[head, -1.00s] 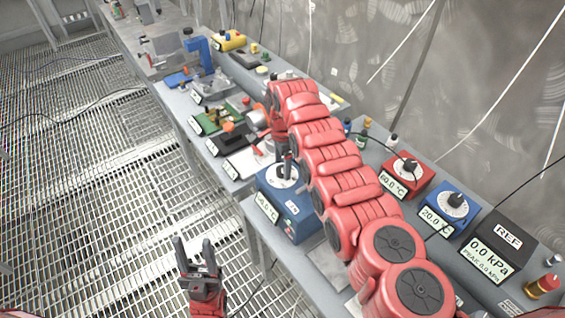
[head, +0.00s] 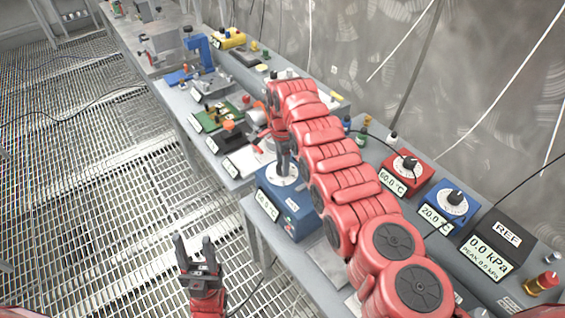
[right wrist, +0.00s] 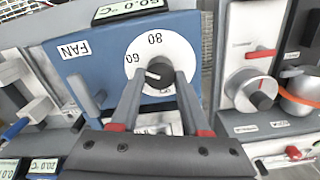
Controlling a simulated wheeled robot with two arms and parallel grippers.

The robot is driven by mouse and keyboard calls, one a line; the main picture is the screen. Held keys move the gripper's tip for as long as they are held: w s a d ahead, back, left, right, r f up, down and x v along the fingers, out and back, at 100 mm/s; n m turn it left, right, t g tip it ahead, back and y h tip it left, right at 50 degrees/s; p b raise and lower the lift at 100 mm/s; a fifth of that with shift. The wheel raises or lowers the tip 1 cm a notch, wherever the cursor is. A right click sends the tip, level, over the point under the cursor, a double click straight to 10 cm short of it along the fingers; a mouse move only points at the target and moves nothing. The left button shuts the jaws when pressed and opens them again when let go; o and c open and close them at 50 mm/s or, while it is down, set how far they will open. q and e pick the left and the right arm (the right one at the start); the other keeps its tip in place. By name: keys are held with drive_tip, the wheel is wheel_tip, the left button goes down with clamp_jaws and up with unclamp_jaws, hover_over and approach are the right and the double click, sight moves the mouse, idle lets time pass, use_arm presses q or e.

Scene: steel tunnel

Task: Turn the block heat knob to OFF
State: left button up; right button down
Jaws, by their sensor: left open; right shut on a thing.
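The blue heater box (head: 286,208) stands on the bench near the corner, with a white dial (head: 283,174) on top. In the right wrist view the same box (right wrist: 85,75) shows a FAN label, a white dial (right wrist: 180,50) with 60 and 80 readable, and a black knob (right wrist: 160,74). My right gripper (right wrist: 162,80) is shut on this knob from both sides. In the head view my right gripper (head: 286,168) reaches down onto the dial and hides the knob. My left gripper (head: 195,242) is open and empty over the grated floor, left of the bench.
A red box (head: 408,172) and another blue box (head: 447,205) with dials stand to the right, beside a black REF gauge (head: 492,245). Further along the bench are a green device (head: 217,113) and other instruments. The left floor is clear apart from cables.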

drive_tip(key=shift+f+n+b, duration=0.15)
drive_tip(key=shift+n+b, duration=0.65)
drive_tip(key=shift+b, duration=0.25)
drive_tip(key=n+b, duration=0.4)
drive_tip(key=b, duration=0.1)
drive_tip(key=shift+w, duration=0.1)
drive_tip(key=n+b, duration=0.1)
drive_tip(key=n, duration=0.4)
drive_tip(key=shift+a+r+n+b, duration=0.1)
drive_tip(key=shift+r+n+b, duration=0.1)
drive_tip(key=shift+n+b, duration=0.2)
drive_tip(key=n, duration=0.9)
drive_tip(key=shift+n+p, duration=0.3)
drive_tip(key=shift+n, duration=1.5)
